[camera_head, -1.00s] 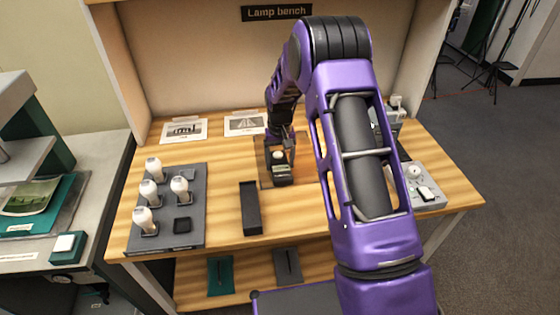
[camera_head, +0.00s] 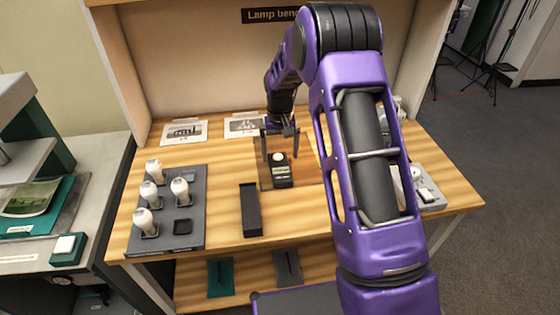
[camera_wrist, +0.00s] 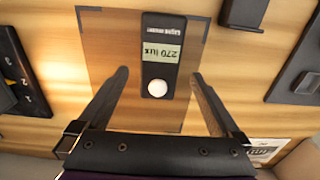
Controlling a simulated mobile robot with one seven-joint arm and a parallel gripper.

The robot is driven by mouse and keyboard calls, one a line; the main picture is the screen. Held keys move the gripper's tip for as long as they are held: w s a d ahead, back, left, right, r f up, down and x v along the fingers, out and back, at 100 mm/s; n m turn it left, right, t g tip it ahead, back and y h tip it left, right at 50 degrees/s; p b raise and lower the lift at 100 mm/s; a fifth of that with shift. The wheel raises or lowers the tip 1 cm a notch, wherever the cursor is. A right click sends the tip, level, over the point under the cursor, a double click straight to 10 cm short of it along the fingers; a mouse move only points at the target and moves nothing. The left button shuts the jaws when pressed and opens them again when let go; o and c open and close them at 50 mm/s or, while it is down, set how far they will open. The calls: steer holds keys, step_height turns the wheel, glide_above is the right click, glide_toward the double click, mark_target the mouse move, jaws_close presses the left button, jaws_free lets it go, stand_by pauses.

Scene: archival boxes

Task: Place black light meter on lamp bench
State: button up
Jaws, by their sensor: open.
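The black light meter (camera_head: 280,171), with a white dome and a pale display, lies on the marked brown patch of the lamp bench (camera_head: 325,240). In the wrist view the light meter (camera_wrist: 161,55) reads "270 lux" and lies between the two fingers, apart from both. My gripper (camera_head: 281,150) is open and empty, just behind and above the meter. In the wrist view my gripper (camera_wrist: 160,78) shows its fingers spread wide on either side of the meter.
A grey tray (camera_head: 165,240) with several white bulbs stands at the left of the bench. A dark open box (camera_head: 250,210) lies left of the meter. A grey device (camera_head: 428,195) is at the right, partly behind my arm. Printed cards (camera_head: 184,132) lie at the back.

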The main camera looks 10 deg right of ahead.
mark_target(280, 166)
step_height(280, 166, up, 8)
steer(key=shift+f, duration=0.2)
stand_by(0.3)
